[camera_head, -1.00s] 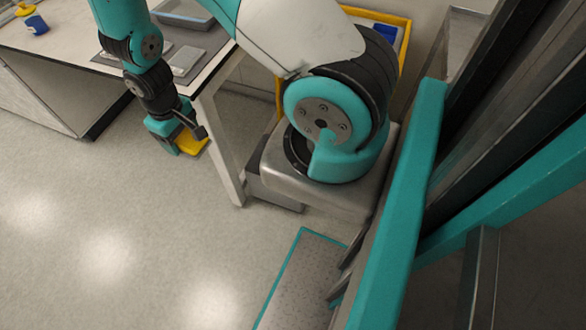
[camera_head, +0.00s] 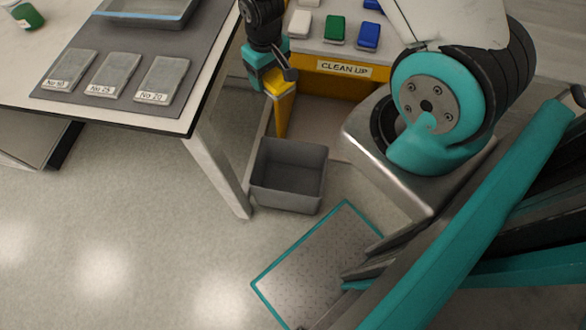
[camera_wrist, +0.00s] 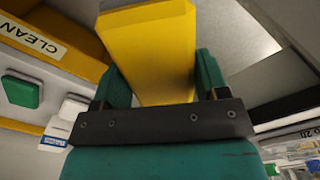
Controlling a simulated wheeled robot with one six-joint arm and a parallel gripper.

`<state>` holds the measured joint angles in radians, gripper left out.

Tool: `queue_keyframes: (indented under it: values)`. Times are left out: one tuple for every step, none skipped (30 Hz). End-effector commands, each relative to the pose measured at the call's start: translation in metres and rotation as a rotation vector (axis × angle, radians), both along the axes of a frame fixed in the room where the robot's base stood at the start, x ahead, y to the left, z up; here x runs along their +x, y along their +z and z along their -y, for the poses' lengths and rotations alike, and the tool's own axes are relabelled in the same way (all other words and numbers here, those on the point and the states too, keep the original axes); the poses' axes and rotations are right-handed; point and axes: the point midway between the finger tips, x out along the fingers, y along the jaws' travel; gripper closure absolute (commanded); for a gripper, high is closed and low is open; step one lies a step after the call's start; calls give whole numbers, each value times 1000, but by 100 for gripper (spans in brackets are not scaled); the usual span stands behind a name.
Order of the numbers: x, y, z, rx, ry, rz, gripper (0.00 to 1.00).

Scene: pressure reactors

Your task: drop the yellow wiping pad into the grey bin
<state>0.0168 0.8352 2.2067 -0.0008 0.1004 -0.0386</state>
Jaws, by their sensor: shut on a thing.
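The yellow wiping pad (camera_wrist: 160,50) is held between the two fingers of my gripper (camera_wrist: 155,85) in the wrist view. In the head view my gripper (camera_head: 270,78) is shut on the pad (camera_head: 281,87), near the yellow frame of the clean-up station. The grey bin (camera_head: 288,205) stands on the floor below and slightly right of my gripper. It is open at the top and looks empty. The pad is above and behind the bin in the picture, apart from it.
A clean-up shelf (camera_head: 345,68) with white, green and blue pads is behind the bin. A table (camera_head: 145,118) with a grey mat and labelled plates stands at the left, its leg (camera_head: 222,172) close to the bin. Open floor (camera_head: 130,230) lies in front.

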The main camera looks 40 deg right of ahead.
Motion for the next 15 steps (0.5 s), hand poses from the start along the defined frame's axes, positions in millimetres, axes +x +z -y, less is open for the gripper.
queue_keyframes:
  values:
    - [0, -38, 3, 0, 2, 0, 62]
    - [-1, -48, 5, 0, 4, 0, 62]
    - [-1, -62, 7, 0, 7, 0, 62]
    - [-1, -72, 9, 0, 10, 0, 62]
    - [-1, -82, 10, 0, 13, 0, 62]
    - [-1, -95, 12, 0, 17, 0, 62]
    - [-1, -104, 13, 0, 21, 0, 62]
    - [-2, -114, 15, 0, 24, 0, 62]
    - [-2, -127, 16, 0, 28, 0, 62]
    - [-2, -137, 18, 0, 31, 0, 62]
    - [-2, -147, 19, 0, 34, 1, 62]
    - [-2, -160, 20, 0, 40, 1, 62]
    - [-2, -169, 21, 0, 43, 1, 62]
    - [-2, -179, 22, 0, 47, 1, 62]
    - [-2, -192, 24, 0, 51, 1, 62]
